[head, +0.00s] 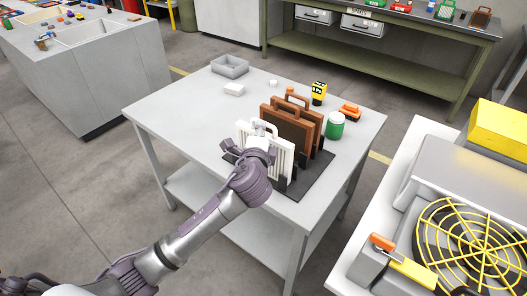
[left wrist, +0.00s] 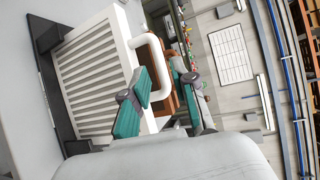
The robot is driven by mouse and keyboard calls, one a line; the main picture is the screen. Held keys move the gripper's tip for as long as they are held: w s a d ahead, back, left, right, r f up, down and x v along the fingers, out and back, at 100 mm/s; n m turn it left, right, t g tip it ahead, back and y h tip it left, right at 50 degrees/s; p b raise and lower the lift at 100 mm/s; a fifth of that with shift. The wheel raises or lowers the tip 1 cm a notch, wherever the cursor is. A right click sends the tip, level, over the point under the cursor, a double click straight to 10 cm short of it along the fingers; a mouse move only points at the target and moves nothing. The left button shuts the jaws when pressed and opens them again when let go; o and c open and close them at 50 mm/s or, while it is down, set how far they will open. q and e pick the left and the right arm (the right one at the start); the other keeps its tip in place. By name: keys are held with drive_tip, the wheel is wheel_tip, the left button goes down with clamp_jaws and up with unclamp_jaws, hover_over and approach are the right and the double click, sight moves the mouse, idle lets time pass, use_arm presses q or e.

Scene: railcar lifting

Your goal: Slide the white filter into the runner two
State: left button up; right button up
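The white filter (head: 277,157) with slanted slats stands upright at the front of a dark rack (head: 312,186) on the grey table. In the left wrist view the white filter (left wrist: 92,75) fills the left side, its loop handle (left wrist: 153,52) reaching toward my fingers. My left gripper (head: 262,134) is at the handle's top. In the left wrist view its two teal-padded fingers (left wrist: 163,85) are apart, with the handle's outer bar near their tips; contact is unclear. Brown-framed filters (head: 299,117) stand behind the white one. Runner two cannot be told apart. My right gripper is not in view.
A green jar (head: 335,126), an orange item (head: 350,111) and a yellow-black device (head: 319,93) stand behind the rack. A grey tray (head: 230,66) and white block (head: 233,89) are at the back left. A fan with a yellow guard (head: 470,245) is at right.

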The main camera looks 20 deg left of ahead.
use_arm(q)
drive_tip(key=shift+p+x, duration=0.5)
drive_tip(key=shift+x, duration=2.35)
drive_tip(key=shift+d+f, duration=0.1)
drive_tip(key=shift+d, duration=0.15)
drive_tip(key=shift+c, duration=0.3)
clamp_jaws()
